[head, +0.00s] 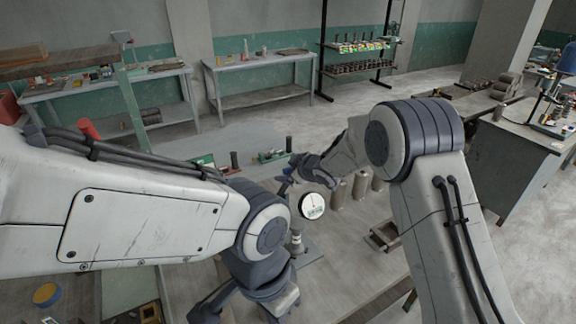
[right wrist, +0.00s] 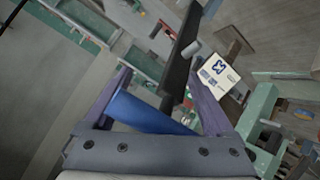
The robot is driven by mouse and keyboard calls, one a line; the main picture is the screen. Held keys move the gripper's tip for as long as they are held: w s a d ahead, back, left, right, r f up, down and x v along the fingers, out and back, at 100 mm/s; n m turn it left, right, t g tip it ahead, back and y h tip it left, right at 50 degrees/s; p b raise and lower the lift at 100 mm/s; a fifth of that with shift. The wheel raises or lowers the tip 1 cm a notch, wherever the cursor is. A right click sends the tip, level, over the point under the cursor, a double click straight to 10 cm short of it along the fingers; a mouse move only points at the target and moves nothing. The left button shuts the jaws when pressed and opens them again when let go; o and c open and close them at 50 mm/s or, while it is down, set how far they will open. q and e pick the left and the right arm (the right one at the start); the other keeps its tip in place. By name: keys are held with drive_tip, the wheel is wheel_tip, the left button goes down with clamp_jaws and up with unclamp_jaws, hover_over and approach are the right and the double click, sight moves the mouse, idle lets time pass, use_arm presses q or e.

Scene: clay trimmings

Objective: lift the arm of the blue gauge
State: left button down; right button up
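The gauge shows in the head view as a round white dial (head: 312,205) with a dark rim, on a stand on the bench between my arms. A blue part (head: 284,185) is just left of the dial, below my right gripper (head: 300,172). In the right wrist view a blue cylinder (right wrist: 145,112) lies slanted between the fingers of my right gripper (right wrist: 160,75). The fingers are wide apart, and I see no clear grip on the cylinder. My left gripper (head: 207,304) is low in the head view, partly cut off by the frame edge, well below the dial.
Grey cylinders (head: 361,185) stand on the bench right of the gauge. A small open tray (head: 383,236) lies in front of them. A white card with a dark marking (right wrist: 217,73) and a green frame (right wrist: 262,112) show in the right wrist view. Side tables stand behind.

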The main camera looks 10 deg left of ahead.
drive_tip(key=shift+r, duration=0.3)
drive_tip(key=shift+s+d+r, duration=0.15)
drive_tip(key=shift+s+r, duration=0.05)
drive_tip(key=b+v, duration=0.2)
drive_tip(key=v, duration=0.7)
drive_tip(key=shift+s+d, duration=0.2)
drive_tip(key=shift+s, duration=0.15)
drive_tip(key=shift+r, duration=0.1)
